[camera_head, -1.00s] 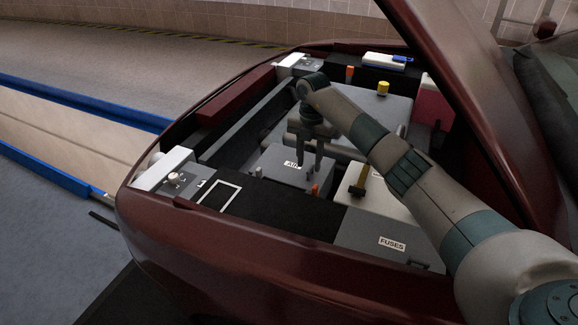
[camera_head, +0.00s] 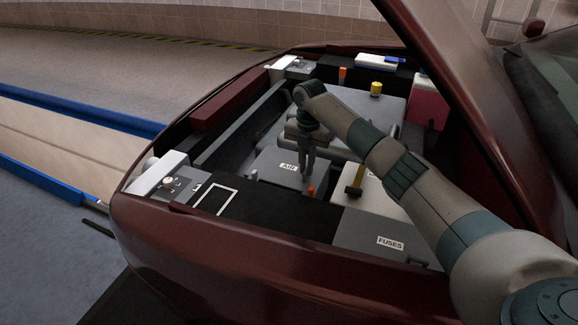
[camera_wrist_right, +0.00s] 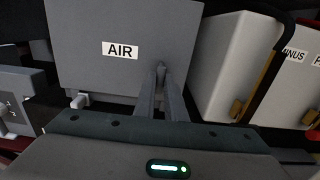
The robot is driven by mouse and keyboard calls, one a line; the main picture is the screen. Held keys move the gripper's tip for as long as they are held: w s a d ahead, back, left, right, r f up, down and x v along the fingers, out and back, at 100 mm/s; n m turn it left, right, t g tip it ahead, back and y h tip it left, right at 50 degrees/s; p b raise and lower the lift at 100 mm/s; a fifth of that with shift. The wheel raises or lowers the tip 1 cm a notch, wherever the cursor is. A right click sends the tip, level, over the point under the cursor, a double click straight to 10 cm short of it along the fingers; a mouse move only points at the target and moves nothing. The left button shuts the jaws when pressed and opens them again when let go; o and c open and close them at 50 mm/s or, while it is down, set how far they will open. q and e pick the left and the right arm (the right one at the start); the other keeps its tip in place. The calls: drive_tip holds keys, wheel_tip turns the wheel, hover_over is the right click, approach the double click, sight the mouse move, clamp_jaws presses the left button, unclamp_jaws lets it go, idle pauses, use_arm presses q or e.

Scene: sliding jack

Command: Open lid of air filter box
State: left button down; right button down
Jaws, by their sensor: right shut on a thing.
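The grey air filter box with its "AIR" label (camera_head: 279,178) sits in the engine bay, left of the white battery. Its grey lid face (camera_wrist_right: 75,60) fills the upper left of the right wrist view. My right gripper (camera_head: 308,178) reaches down onto the lid, right of the label. In the right wrist view its fingers (camera_wrist_right: 161,78) are closed together on a small part of the lid, likely a handle, mostly hidden between the fingertips. The lid appears to lie on the box. My left gripper is not in view.
The white battery (camera_head: 390,197) stands close on the right, with a yellow-brown terminal piece (camera_head: 356,178). A grey fuse box (camera_head: 362,236) is in front of it. The raised dark red hood (camera_head: 450,90) flanks my right arm. A black panel (camera_head: 270,212) lies in front.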

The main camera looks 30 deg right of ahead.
drive_tip(key=shift+w+a+r+p, duration=0.15)
drive_tip(key=shift+r+p, duration=0.2)
drive_tip(key=shift+r, duration=0.25)
drive_tip(key=shift+w+a+r+p, duration=0.1)
drive_tip(key=shift+r+p, duration=0.25)
drive_tip(key=shift+r, duration=0.4)
drive_tip(key=shift+a, duration=0.1)
drive_tip(key=shift+w+a+r+p, duration=0.2)
drive_tip(key=shift+r+p, duration=0.2)
drive_tip(key=shift+r, duration=0.25)
drive_tip(key=shift+w+a+r+p, duration=0.2)
drive_tip(key=shift+r+p, duration=0.15)
drive_tip(key=shift+r, duration=0.25)
drive_tip(key=shift+w+a+r+p, duration=0.25)
drive_tip(key=shift+w+r, duration=0.05)
drive_tip(key=shift+r, duration=0.3)
drive_tip(key=shift+w+a+r+p, duration=0.2)
drive_tip(key=shift+w+r, duration=0.05)
drive_tip(key=shift+r, duration=0.3)
